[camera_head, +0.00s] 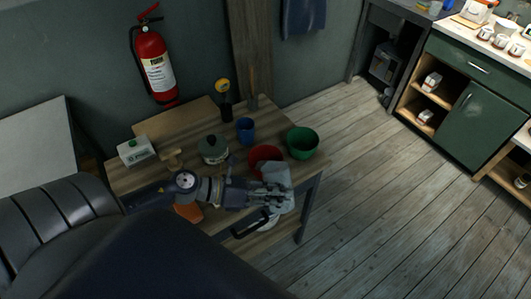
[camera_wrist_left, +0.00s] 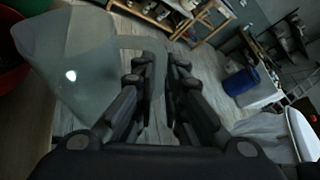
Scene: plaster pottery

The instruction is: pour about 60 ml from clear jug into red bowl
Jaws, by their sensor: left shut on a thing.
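My left gripper (camera_head: 266,195) is shut on the clear jug (camera_head: 279,173), above the front right part of the wooden table. In the left wrist view the jug (camera_wrist_left: 75,62) is greyish and see-through, with its handle between the fingers of the gripper (camera_wrist_left: 160,85). The red bowl (camera_head: 260,153) stands on the table just behind the jug, which partly hides it. Its edge shows at the far left of the wrist view (camera_wrist_left: 9,78). I cannot make out the jug's liquid level or any stream. My right gripper is not in view.
A green bowl (camera_head: 302,143) stands right of the red bowl. A blue cup (camera_head: 245,130), a lidded grey pot (camera_head: 213,149) and a white-and-green box (camera_head: 136,151) stand on the table (camera_head: 172,121). Open floor (camera_head: 380,200) lies to the right.

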